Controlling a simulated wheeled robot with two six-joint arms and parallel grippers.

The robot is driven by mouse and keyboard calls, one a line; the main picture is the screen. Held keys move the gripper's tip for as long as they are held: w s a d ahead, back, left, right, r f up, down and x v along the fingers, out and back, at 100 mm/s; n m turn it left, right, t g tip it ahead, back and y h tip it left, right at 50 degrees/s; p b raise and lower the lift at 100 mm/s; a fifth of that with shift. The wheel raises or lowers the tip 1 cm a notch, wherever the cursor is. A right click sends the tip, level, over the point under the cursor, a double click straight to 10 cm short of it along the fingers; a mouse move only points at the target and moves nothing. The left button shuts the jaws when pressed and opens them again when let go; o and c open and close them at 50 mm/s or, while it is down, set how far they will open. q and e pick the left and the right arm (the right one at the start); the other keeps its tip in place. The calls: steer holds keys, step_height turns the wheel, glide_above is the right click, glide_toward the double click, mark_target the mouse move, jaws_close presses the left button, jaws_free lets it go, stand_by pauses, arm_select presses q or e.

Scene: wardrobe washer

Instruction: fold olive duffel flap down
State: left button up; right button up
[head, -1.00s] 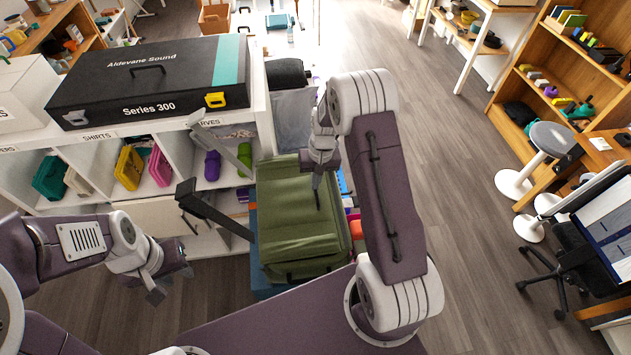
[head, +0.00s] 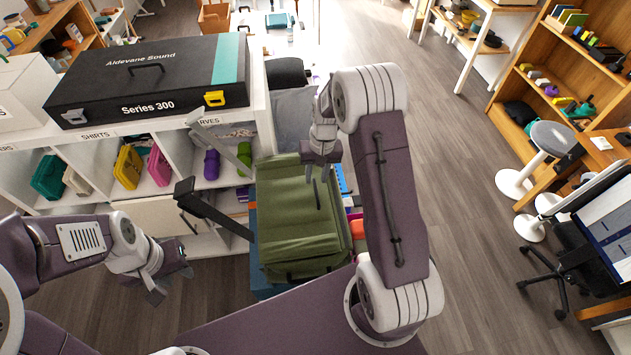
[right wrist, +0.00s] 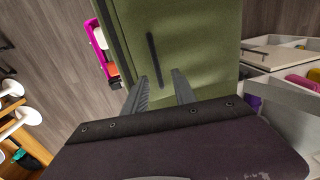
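The olive duffel (head: 290,225) lies below my right arm, its broad green top facing up. A thin dark strip (head: 317,195) shows on this top, and also in the right wrist view (right wrist: 155,60). I cannot tell the flap's edge from the rest of the top. My right gripper (head: 318,174) is over the far part of the duffel. In the right wrist view its two fingers (right wrist: 162,88) are apart with nothing between them; contact with the fabric is unclear. My left gripper (head: 170,284) is left of the duffel, apart from it, with its fingers spread and empty.
A white cubby unit (head: 90,150) with a black case (head: 150,80) on top stands at the left. A dark bar (head: 215,212) reaches toward the duffel's left side. Small coloured items (head: 356,228) lie right of the duffel. The floor (head: 450,150) further right is open.

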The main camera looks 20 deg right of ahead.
step_height(320, 180, up, 6)
steer(key=shift+d+r+b, duration=0.15)
steer(key=shift+d+b, duration=0.15)
steer(key=shift+b, duration=0.1)
steer(key=shift+s, duration=0.1)
